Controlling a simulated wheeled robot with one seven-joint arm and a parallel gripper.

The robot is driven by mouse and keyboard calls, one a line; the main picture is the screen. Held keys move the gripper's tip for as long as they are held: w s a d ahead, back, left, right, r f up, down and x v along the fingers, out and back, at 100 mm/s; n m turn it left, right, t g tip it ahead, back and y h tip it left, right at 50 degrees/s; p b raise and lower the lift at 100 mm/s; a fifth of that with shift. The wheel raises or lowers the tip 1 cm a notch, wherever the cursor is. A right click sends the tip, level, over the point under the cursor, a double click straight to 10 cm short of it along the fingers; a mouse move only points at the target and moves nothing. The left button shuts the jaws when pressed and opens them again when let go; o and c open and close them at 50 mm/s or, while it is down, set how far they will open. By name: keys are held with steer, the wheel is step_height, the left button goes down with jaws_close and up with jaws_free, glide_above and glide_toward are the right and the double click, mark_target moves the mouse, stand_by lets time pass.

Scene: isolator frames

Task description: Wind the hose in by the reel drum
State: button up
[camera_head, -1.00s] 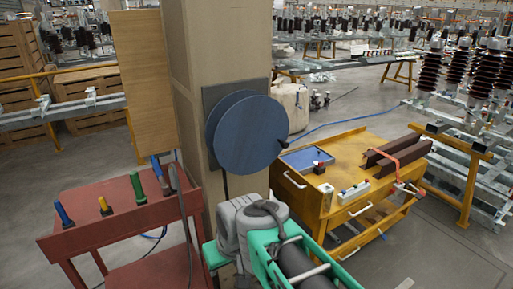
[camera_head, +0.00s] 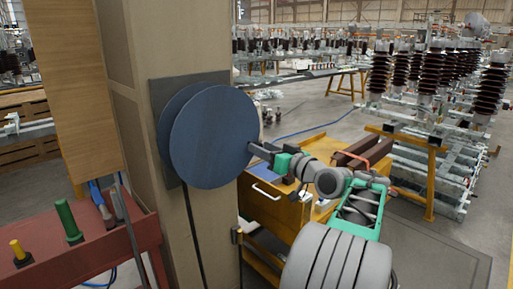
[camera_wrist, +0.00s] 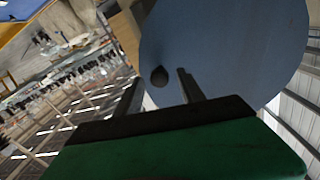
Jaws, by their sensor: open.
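The blue reel drum (camera_head: 210,137) is mounted on a grey plate on the beige column. A dark hose (camera_head: 190,225) hangs straight down from beneath it. My gripper (camera_head: 256,147) is at the drum's right rim, with its fingers pointing at the drum. In the wrist view, my gripper (camera_wrist: 158,80) is open, and the drum face (camera_wrist: 225,45) fills much of the view. A dark round crank knob (camera_wrist: 159,75) on the drum shows between the two fingers. I cannot tell whether the fingers touch it. In the head view the gripper hides the knob.
A red bench (camera_head: 100,250) with coloured handles stands at the lower left. A yellow workbench (camera_head: 272,205) stands behind and below my arm. A wooden panel (camera_head: 75,90) is left of the column (camera_head: 125,70). A blue line crosses the floor behind.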

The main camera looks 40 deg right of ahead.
steer(key=shift+w, duration=1.25)
jaws_close()
stand_by(0.4)
